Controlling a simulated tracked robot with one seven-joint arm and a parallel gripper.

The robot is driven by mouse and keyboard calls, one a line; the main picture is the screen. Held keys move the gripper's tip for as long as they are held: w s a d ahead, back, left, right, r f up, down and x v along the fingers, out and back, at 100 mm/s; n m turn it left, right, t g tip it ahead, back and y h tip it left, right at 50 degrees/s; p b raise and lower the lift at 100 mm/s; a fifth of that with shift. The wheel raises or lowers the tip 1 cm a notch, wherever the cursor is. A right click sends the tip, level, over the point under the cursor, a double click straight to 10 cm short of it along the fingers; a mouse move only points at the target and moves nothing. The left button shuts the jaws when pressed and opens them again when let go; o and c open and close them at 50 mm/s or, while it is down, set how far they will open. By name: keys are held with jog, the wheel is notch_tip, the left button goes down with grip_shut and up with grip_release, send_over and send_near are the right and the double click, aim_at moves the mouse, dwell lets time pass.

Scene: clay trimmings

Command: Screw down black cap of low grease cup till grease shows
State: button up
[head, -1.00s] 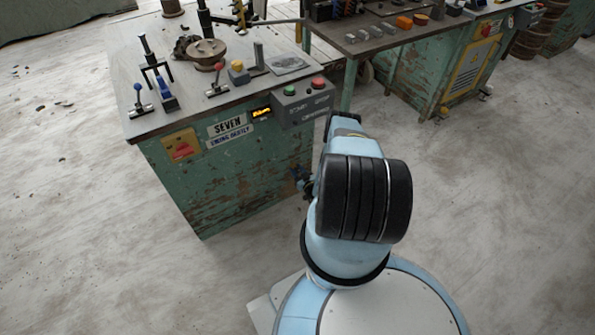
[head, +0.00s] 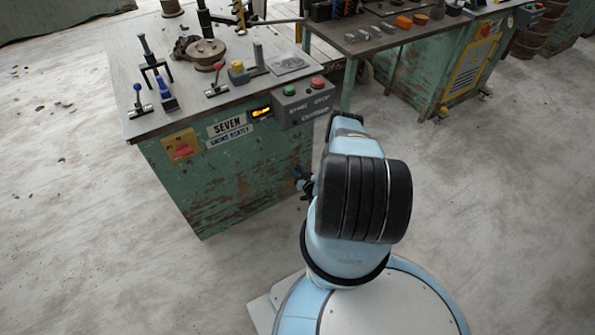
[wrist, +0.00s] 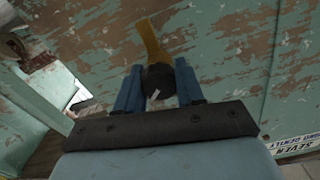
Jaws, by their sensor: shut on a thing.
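The grease cup shows in the wrist view as a brass-yellow body (wrist: 150,42) against the worn green cabinet panel. Its black cap (wrist: 160,82) faces me and carries a small white mark. My gripper (wrist: 158,72) has its two blue fingers on either side of the cap, shut on it. I cannot make out any grease. In the head view, my gripper (head: 301,178) is low at the right end of the green cabinet, partly hidden by my arm; the cup cannot be made out there.
The green cabinet (head: 230,185) has a top crowded with levers and clamps. A box with green and red buttons (head: 304,102) juts out above my gripper. A second bench (head: 385,40) stands behind to the right. The floor (head: 500,210) on the right is clear.

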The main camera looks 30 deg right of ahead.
jog(key=m, duration=0.4)
jog(key=shift+d, duration=0.25)
jog(key=m, duration=0.4)
jog(key=shift+d, duration=0.1)
jog(key=m, duration=0.4)
jog(key=shift+s+d+f+m, duration=0.1)
jog(key=shift+m, duration=0.2)
jog(key=shift+f+m, duration=0.1)
jog(key=shift+m, duration=1.8)
jog(key=o, duration=1)
jog(key=shift+a, duration=0.2)
jog(key=shift+o, duration=0.2)
